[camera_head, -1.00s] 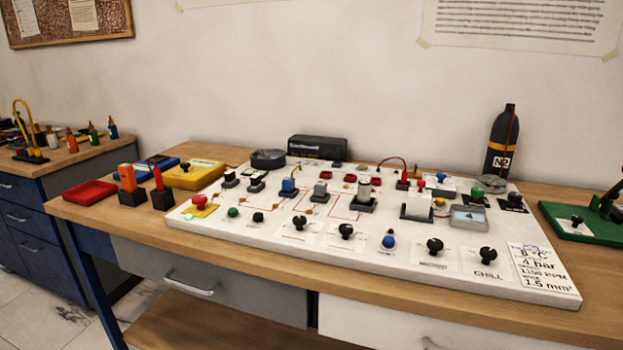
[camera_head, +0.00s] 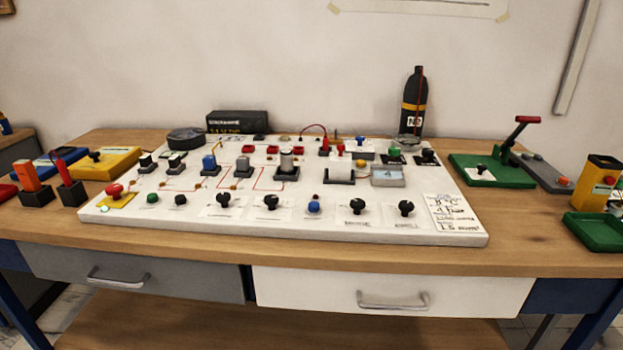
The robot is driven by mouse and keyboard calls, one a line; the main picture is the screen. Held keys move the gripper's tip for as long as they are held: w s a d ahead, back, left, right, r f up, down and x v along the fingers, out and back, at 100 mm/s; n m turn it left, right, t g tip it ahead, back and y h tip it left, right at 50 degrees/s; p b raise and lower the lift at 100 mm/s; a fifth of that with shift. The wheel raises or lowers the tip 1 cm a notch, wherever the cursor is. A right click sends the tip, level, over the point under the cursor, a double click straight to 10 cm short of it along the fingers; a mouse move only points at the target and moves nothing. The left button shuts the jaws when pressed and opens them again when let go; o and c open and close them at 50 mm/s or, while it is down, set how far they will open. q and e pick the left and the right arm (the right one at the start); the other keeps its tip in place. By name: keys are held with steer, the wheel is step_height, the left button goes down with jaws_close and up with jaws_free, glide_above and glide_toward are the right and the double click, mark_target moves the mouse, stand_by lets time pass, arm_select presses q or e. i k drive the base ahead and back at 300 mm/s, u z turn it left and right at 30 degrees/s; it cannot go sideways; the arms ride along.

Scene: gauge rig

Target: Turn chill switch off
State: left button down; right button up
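The chill switch (camera_head: 406,208) is a black knob at the right end of the front row on the white panel (camera_head: 300,236). The label under it is too small to read now; in the earlier picture it read CHILL. Which way the knob is set is hard to tell. A similar black knob (camera_head: 357,206) stands just left of it. Neither of my grippers is in view.
A white card with handwriting (camera_head: 455,213) lies right of the switch. A black N2 bottle (camera_head: 414,102) stands behind the panel. A green base with a red-handled lever (camera_head: 492,170) is to the right. The wooden table (camera_head: 400,260) is bare in front of the panel.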

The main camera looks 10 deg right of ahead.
mark_target(406, 206)
steer(key=u, duration=3.4)
steer(key=k, duration=1.15)
steer(key=z, duration=0.5)
